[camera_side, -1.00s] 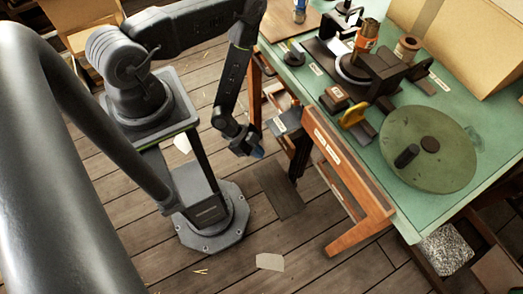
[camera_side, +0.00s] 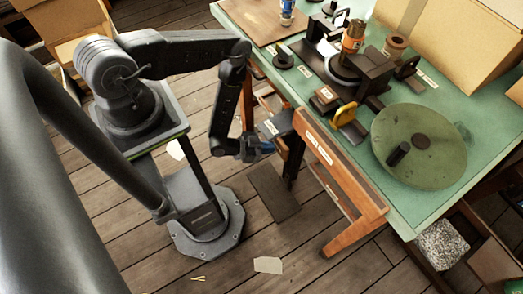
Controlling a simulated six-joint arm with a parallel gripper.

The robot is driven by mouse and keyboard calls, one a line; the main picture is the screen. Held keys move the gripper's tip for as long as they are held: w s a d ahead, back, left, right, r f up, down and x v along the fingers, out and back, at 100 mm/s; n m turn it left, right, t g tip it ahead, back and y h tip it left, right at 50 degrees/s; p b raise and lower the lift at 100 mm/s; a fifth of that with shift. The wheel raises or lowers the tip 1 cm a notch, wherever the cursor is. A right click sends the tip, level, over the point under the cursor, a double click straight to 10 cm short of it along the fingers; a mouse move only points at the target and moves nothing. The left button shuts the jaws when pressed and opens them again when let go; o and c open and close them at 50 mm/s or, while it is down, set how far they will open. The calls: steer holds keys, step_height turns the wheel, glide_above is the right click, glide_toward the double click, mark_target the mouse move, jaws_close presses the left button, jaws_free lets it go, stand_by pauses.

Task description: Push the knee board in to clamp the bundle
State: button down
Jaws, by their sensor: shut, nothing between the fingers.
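A dark grey board with a small label (camera_side: 277,125), which looks like the knee board, stands at the table's near left edge on a dark upright. My gripper (camera_side: 266,149) is shut and empty. It is low beside the table, just below and left of this board, with its blue-tinted fingers pointing right toward the upright. I cannot tell whether they touch it. The press (camera_side: 352,72) stands on the green table. An orange-brown labelled item (camera_side: 353,37) stands upright at the press; I cannot tell whether it is the bundle.
A yellow part (camera_side: 345,114) stands before the press. A wooden table frame (camera_side: 345,190) is right of my gripper. A dark floor plate (camera_side: 273,191) lies below. The floor in front is mostly clear.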

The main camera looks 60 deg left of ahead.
steer(key=shift+w, duration=1.55)
steer(key=s, duration=0.9)
stand_by(0.5)
